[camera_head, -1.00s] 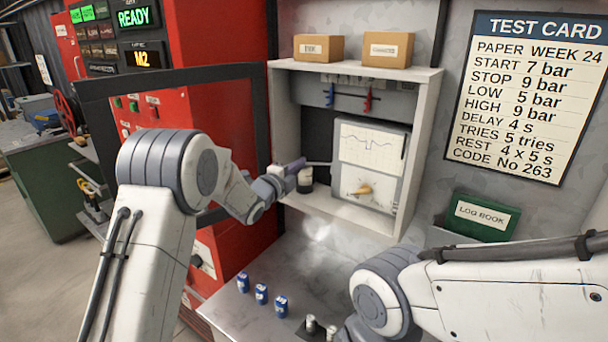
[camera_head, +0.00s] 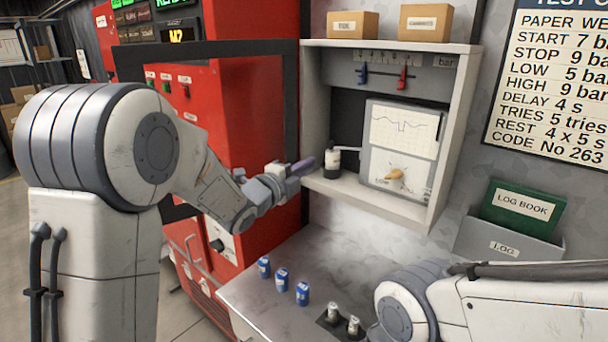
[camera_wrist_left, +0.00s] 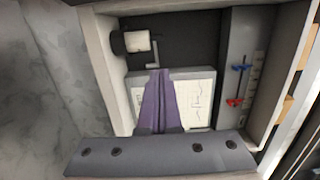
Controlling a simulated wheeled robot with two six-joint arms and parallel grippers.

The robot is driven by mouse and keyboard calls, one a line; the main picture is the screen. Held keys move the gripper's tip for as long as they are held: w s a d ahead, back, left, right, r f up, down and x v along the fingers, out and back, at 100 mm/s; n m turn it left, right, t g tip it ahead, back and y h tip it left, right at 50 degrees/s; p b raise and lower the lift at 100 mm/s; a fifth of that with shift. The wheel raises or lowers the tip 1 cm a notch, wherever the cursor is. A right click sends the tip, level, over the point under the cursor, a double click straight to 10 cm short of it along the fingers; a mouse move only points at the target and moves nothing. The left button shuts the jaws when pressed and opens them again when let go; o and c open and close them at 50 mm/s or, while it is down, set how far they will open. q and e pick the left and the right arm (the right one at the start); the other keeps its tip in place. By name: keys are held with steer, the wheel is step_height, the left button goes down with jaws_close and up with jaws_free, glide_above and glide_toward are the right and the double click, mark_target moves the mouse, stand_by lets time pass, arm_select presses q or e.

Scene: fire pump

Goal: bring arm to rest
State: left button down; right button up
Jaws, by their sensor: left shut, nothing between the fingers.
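My left gripper (camera_head: 301,167) is shut and empty. Its purple fingers point right, in front of the left edge of the open wall cabinet (camera_head: 457,130). In the left wrist view the shut fingers (camera_wrist_left: 157,98) appear in front of the chart recorder (camera_wrist_left: 198,98). The recorder (camera_head: 404,135) stands inside the cabinet, with a paper trace and an orange knob.
A grey bench (camera_head: 262,296) below the cabinet carries several small blue cans (camera_head: 282,280) and two silver-topped pieces (camera_head: 343,323). A red panel (camera_head: 236,115) stands left. Boxes (camera_head: 426,22) sit on the cabinet. A green log book (camera_head: 522,205) is in a holder at right.

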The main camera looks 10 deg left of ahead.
arm_select(q)
steer(key=s+d+f+n+g+y, duration=0.25)
steer(key=s+f+n+g, duration=0.2)
steer(key=s, duration=0.35)
steer(key=s+d+f+n+g+y, duration=0.25)
steer(key=s+f+n, duration=0.35)
steer(key=s, duration=0.3)
steer(key=s+f+n+g, duration=0.1)
steer(key=s+g, duration=0.2)
steer(key=s, duration=0.5)
steer(key=s+f+n+g+y, duration=0.1)
steer(key=s+f+n+g, duration=0.1)
steer(key=s, duration=0.6)
steer(key=s+a+f+n+g, duration=0.1)
steer(key=s+g, duration=0.3)
steer(key=s, duration=0.4)
steer(key=shift+s+f+n+y, duration=0.15)
steer(key=shift+f+n+y, duration=0.3)
steer(key=shift+n, duration=0.3)
